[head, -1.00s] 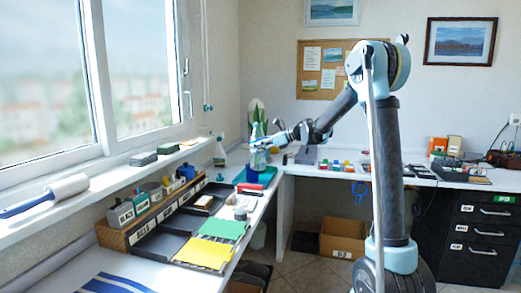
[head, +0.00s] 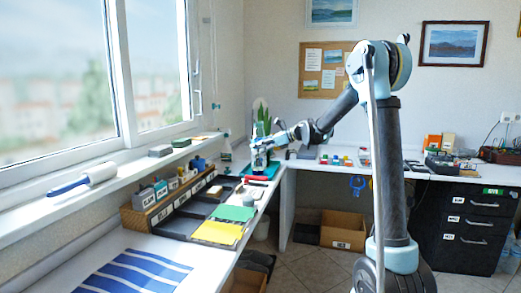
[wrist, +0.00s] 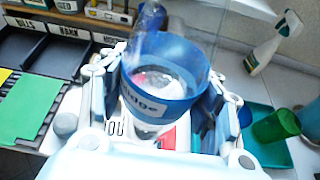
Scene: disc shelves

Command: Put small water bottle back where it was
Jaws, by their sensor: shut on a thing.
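The small water bottle, clear with a blue band, is in my gripper (head: 262,146) above the desk by the window. In the head view the bottle (head: 260,158) looks roughly upright and small. In the wrist view the bottle's blue band (wrist: 164,92), with part of a word ending in "idge", sits between the two fingers of my gripper (wrist: 160,108). The fingers press on it from both sides. Whether its base touches anything below is hidden.
A teal tray (wrist: 262,152) with a green cup (wrist: 275,127) lies close right of the bottle in the wrist view. A spray bottle (wrist: 273,42) stands behind. Labelled black bins (wrist: 40,58) and green card (wrist: 30,108) lie left.

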